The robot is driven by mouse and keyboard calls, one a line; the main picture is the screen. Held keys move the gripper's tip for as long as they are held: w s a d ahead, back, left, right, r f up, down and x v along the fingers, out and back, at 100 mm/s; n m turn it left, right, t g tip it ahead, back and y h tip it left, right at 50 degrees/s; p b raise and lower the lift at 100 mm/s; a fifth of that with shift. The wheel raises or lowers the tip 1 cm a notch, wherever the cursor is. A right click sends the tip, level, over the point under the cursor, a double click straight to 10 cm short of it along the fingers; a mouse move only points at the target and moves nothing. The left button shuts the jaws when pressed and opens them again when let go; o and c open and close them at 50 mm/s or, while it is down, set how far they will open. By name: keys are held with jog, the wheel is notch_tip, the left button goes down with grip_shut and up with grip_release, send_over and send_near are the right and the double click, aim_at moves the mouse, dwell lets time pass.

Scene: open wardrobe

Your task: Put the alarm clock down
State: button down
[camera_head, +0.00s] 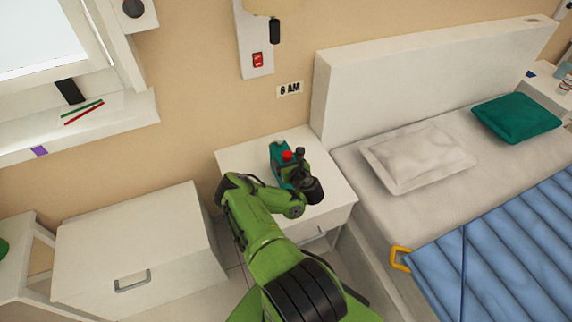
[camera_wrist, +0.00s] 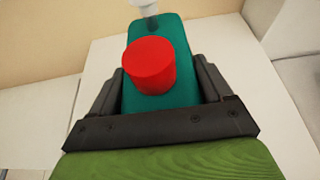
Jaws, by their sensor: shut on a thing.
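The alarm clock (camera_head: 277,156) is a teal block with a red button on top. In the wrist view the clock (camera_wrist: 172,36) sits between the two dark fingers, its red button facing the camera. My gripper (camera_head: 293,170) is shut on the clock. In the head view they are over the white nightstand (camera_head: 328,187) beside the bed. I cannot tell whether the clock's underside touches the nightstand top.
The bed (camera_head: 440,150) with a white pillow (camera_head: 418,157) and blue blanket (camera_head: 505,245) is to the right. A white cabinet (camera_head: 130,240) stands to the left. The nightstand's front right is bare.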

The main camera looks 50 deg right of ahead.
grip_release()
jog(key=shift+f, duration=0.2)
